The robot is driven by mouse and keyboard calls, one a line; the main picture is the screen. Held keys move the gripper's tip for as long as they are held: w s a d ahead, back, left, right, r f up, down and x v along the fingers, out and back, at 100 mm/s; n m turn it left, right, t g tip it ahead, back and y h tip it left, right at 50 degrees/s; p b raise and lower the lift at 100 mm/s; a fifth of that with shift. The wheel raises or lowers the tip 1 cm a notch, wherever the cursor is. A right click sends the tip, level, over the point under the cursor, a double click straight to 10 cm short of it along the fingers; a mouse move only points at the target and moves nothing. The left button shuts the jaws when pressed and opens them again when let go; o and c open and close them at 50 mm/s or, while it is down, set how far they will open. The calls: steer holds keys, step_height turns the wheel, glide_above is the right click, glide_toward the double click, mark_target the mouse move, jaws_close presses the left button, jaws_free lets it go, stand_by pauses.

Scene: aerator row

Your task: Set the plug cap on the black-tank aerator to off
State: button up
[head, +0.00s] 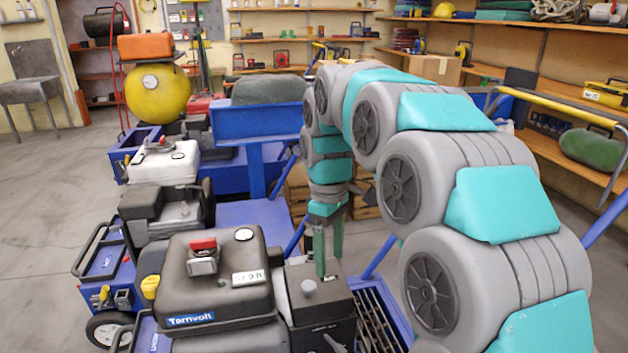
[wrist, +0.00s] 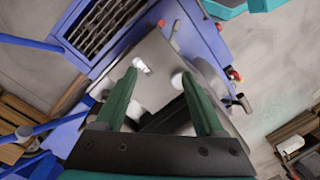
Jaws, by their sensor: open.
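The black-tank aerator (head: 222,292) stands in the front of the head view, with a red cap, a round gauge and a blue "Tamvolt" label on its tank. A rounded grey knob (head: 308,287) stands on the dark box at its right; I cannot tell whether it is the plug cap. My gripper (head: 329,262) is open and points down above the back of that box. In the wrist view my open fingers (wrist: 158,75) straddle a grey top face (wrist: 160,52). A small bright white piece (wrist: 141,66) and a rounded pale knob (wrist: 178,80) show near the fingertips.
A white-tank machine (head: 164,163) and a yellow round tank (head: 157,93) stand behind in the row. Blue frames and a slatted grille (wrist: 100,28) lie close around. Shelves (head: 520,75) line the walls. Open floor (head: 50,220) is at left.

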steer(key=s+d+f+m, duration=0.3)
steer(key=s+m, duration=0.1)
steer(key=s, duration=0.6)
steer(key=s+d+f+m, duration=0.2)
steer(key=s+d+m, duration=0.15)
steer(key=s, duration=0.65)
steer(key=s+d+f+m, duration=0.3)
steer(key=s+d+m, duration=0.1)
steer(key=s, duration=0.6)
step_height(320, 180, up, 10)
steer(key=m+t+p, duration=0.2)
steer(key=m+p, duration=0.1)
steer(key=m, duration=0.3)
glide_above(311, 232)
steer(key=shift+d+r, duration=0.1)
steer(key=shift+d, duration=0.1)
steer(key=shift+w+a+f+m, duration=0.15)
steer(key=shift+a+f+m, duration=0.1)
steer(key=shift+f+p, duration=0.4)
steer(key=shift+f, duration=3.4)
